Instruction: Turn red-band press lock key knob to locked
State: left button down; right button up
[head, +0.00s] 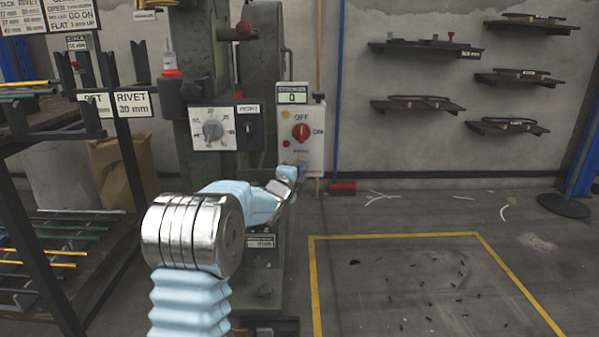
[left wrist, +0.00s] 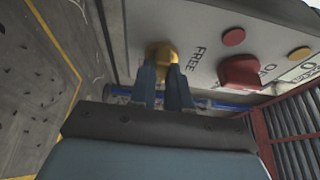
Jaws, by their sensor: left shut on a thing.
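The press (head: 262,45) stands left of centre in the head view, with a red band (head: 172,73) at its left front. Its pale control box (head: 314,152) carries a red switch knob (head: 301,132), also in the left wrist view (left wrist: 240,72). My left gripper (head: 299,167) is at the box's lower edge. In the left wrist view its two dark fingers (left wrist: 165,75) are shut on a yellow key knob (left wrist: 161,52), beside the printed word FREE (left wrist: 198,62). The fingers cover part of the knob. In the head view I cannot make the knob out.
A dial panel (head: 213,140) sits left of the control box. A rack with rods (head: 70,237) stands at the left. Shelves (head: 420,104) hang on the back wall.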

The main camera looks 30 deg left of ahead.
pick_arm(q)
jog(key=shift+d+f, duration=0.1)
jog(key=c, duration=1.1)
grip_release()
jog(key=s, duration=0.4)
jog(key=s+d, duration=0.1)
jog(key=s, duration=0.4)
jog(key=s+d, duration=0.1)
jog(key=s, duration=0.3)
jog(key=shift+s+p, duration=0.3)
jog(key=shift+p, duration=0.1)
